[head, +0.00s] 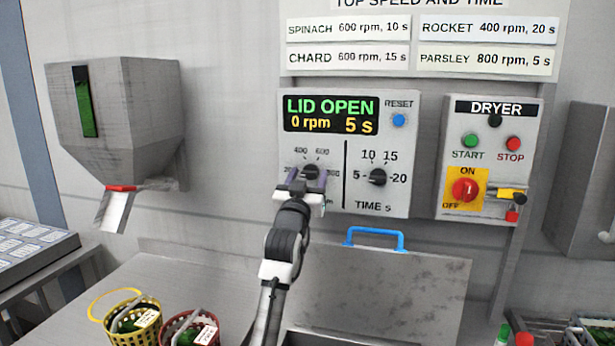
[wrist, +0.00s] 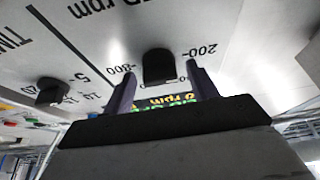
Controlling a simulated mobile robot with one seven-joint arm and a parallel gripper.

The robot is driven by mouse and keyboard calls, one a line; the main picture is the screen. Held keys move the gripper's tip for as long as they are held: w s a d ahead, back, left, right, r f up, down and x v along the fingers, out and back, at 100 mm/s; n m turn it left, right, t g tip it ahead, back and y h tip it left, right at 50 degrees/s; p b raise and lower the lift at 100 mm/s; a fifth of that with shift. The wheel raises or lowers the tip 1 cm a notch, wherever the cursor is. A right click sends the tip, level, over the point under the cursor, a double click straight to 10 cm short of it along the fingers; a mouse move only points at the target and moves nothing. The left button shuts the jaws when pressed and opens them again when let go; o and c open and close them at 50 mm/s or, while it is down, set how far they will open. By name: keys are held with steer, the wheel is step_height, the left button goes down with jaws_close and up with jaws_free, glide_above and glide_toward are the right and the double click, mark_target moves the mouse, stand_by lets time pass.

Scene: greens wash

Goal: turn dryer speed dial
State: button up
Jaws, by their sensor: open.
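The speed dial (head: 311,170) is a black knob on the left of the grey control panel (head: 400,208), with 400 and 600 printed above it. In the wrist view the dial (wrist: 159,67) shows between my two fingers, with 800 and 200 printed to either side. My gripper (head: 308,182) is open, with a finger on each side of the dial; it also shows in the wrist view (wrist: 160,74). A gap shows on both sides of the dial, so I see no grip on it. My gripper partly hides the dial and its lower labels in the head view.
The display (head: 331,114) reads LID OPEN, 0 rpm, 5 s. The time dial (head: 377,177) is just right. A dryer switch box (head: 490,205) stands farther right. A lid with a blue handle (head: 374,232) is below. Baskets (head: 133,312) sit lower left.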

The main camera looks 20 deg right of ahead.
steer(key=c, duration=1)
steer(key=shift+f+m+h+b, duration=0.15)
steer(key=shift+m+h+b, duration=0.15)
steer(key=shift+m+b, duration=0.4)
steer(key=shift+a+f+m+g+h+b, duration=0.15)
steer(key=shift+m+g+h+b, duration=0.25)
steer(key=shift+m+b, duration=0.5)
steer(key=m+g+h+b, duration=0.1)
steer(key=m+g+b, duration=0.1)
steer(key=m+b, duration=0.1)
steer(key=shift+w+m+b, duration=0.1)
steer(key=shift+m+b, duration=0.2)
steer(key=shift+m, duration=0.6)
steer(key=m+g, duration=0.1)
steer(key=m, duration=0.1)
steer(key=m+g+h, duration=0.1)
steer(key=m, duration=0.1)
steer(key=shift+r, duration=0.35)
steer(key=shift+m+g, duration=1)
steer(key=shift+m, duration=1)
